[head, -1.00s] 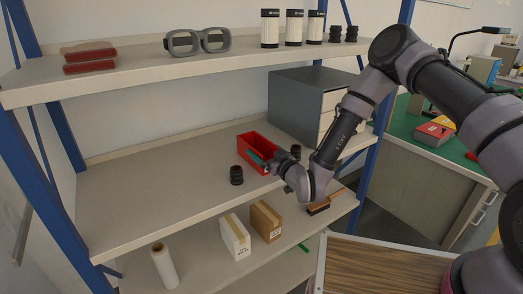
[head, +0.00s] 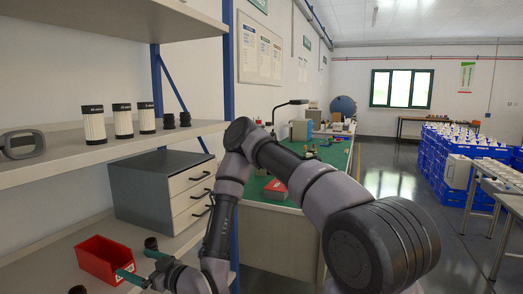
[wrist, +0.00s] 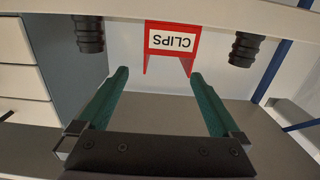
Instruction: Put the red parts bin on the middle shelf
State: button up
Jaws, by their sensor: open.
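In the wrist view the bin (wrist: 172,38) shows upside down with a white "CLIPS" label, just beyond the fingertips. My gripper (head: 140,267) is at the bin's right side in the head view. In the wrist view its green fingers (wrist: 158,76) are spread apart, with nothing held between them.
Dark round parts stand on both sides of the bin, one at left (wrist: 89,34) and one at right (wrist: 245,48). The grey drawer cabinet (head: 150,185) stands behind. The upper shelf (head: 75,160) overhangs. A green-topped bench (head: 325,160) is to the right.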

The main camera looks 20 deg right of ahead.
jog(key=w+d+r+h, duration=0.2)
jog(key=w+d+r, duration=0.2)
jog(key=w, duration=0.3)
jog(key=w+d+r+m+g+h, duration=0.1)
jog(key=w+d+r+m+h, duration=0.25)
jog(key=d+r, duration=0.5)
jog(key=w+d+r+m+h, duration=0.2)
jog(key=d+r+h, duration=0.2)
jog(key=d+r, duration=0.5)
jog(key=s+d+r+m+g+h, duration=0.2)
jog(key=s+d+r+m+h, duration=0.15)
jog(key=s+d+r, duration=0.65)
jog(key=s+d+r+m, duration=0.2)
jog(key=s, duration=0.5)
jog(key=s+d+r+m+g+y, duration=0.1)
jog(key=s+d+r+m, duration=0.1)
jog(key=s, duration=0.6)
jog(key=shift+d+r+m+y, duration=0.3)
jog(key=shift+d+r+m, duration=0.1)
jog(key=shift+d+m, duration=0.3)
